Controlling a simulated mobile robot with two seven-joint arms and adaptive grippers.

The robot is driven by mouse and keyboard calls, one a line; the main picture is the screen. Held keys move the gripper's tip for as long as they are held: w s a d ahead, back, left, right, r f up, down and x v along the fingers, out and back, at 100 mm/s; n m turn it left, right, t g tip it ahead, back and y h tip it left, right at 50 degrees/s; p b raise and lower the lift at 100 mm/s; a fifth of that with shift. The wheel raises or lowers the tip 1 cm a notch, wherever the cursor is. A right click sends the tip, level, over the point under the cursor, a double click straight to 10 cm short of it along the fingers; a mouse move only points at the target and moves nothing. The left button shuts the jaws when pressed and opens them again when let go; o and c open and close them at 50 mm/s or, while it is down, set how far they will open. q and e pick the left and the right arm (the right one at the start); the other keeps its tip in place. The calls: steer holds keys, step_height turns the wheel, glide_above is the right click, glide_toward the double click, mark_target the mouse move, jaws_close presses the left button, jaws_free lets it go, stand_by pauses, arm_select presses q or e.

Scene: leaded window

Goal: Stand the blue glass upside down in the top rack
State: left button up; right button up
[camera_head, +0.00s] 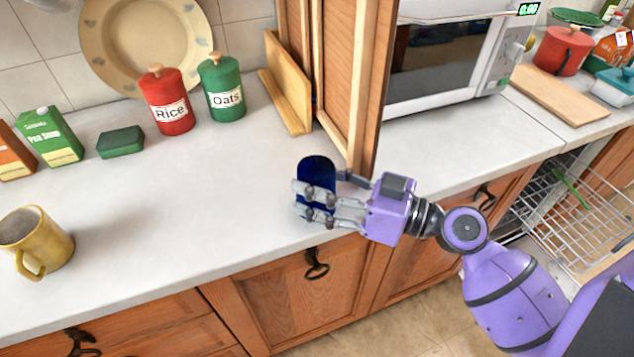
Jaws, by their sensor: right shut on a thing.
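The dark blue glass (315,170) is at the front part of the white counter (190,215), near the wooden cabinet door. My right gripper (330,198) comes in from the right and is shut around the glass, with its fingers across the near side. Whether the glass touches the counter, and which end is up, I cannot tell. A wire dishwasher rack (575,215) is pulled out at the right, with a green utensil (572,188) in it. My left gripper is not in view.
An open wooden cabinet door (345,85) stands just behind the glass. A yellow mug (35,240) is at the far left. Red Rice (165,100) and green Oats (222,87) canisters stand at the back.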

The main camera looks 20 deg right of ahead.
steer(key=shift+f+b, duration=0.25)
steer(key=shift+b, duration=0.05)
steer(key=o, duration=1.4)
steer(key=v, duration=1.2)
